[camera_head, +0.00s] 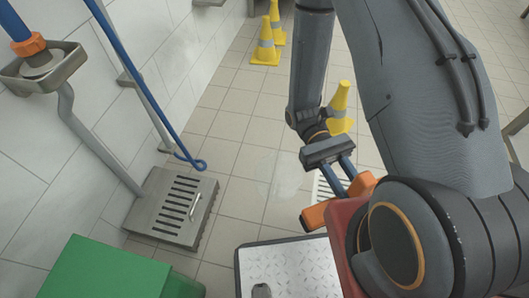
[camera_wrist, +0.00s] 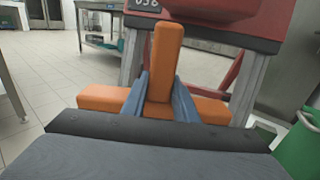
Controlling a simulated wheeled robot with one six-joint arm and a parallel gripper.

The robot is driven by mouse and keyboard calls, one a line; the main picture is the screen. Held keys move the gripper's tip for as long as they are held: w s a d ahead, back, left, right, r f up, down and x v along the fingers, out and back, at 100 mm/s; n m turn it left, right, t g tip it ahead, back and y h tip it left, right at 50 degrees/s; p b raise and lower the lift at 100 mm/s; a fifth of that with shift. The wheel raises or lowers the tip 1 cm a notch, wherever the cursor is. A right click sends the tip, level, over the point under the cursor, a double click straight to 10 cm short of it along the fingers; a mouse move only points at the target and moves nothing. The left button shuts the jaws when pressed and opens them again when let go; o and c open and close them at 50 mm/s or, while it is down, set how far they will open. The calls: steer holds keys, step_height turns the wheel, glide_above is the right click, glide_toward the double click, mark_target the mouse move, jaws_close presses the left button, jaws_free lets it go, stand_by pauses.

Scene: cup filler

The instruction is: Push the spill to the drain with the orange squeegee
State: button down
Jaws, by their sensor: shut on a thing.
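My gripper (camera_head: 347,182) is shut on the orange squeegee (camera_head: 317,214). In the wrist view the squeegee (camera_wrist: 165,55) is T-shaped, with its upright part between my two blue-grey fingers (camera_wrist: 160,90) and its crossbar across them. It is held above the floor, close to my own red body. The spill (camera_head: 281,181) is a faint, clear patch on the tiles, left of my gripper in the head view. A slotted floor grate, seemingly the drain (camera_head: 322,190), lies just right of the spill, partly hidden by my gripper and the squeegee.
A slotted steel box (camera_head: 172,207) stands by the left wall, with a blue hooked pole (camera_head: 150,92) above it. Yellow cones (camera_head: 265,50) stand at the back, another (camera_head: 340,105) behind my wrist. A green box (camera_head: 105,272) is at lower left. Tiles left of the spill are clear.

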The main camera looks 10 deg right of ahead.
steer(key=w+a+f+m+t+y+b, duration=0.3)
steer(key=w+a+f+m+y+b, duration=0.25)
steer(key=a+f+y, duration=0.45)
steer(key=w+a+f+m+t+y+b, duration=0.35)
steer(key=w+a+f+m+y, duration=0.4)
steer(key=a+f, duration=0.35)
steer(key=w+a+f+m+t+y+b, duration=0.15)
steer(key=w+f+m+t+b, duration=0.4)
steer(key=w+f+t, duration=0.6)
steer(key=w+a+f+m+t+y+b, duration=0.15)
steer(key=w+f+m+t+b, duration=0.35)
steer(key=w, duration=1.2)
steer(key=shift+m+t+y, duration=0.3)
steer(key=shift+m+y, duration=0.15)
steer(key=shift+m, duration=0.2)
steer(key=f+b, duration=0.1)
steer(key=f, duration=0.2)
steer(key=f+b, duration=0.2)
steer(key=f, duration=0.1)
steer(key=f+b, duration=0.2)
steer(key=shift+d+f, duration=0.3)
steer(key=shift+f, duration=0.1)
steer(key=shift+f+b, duration=0.55)
steer(key=shift+f, duration=0.2)
steer(key=shift+d, duration=0.1)
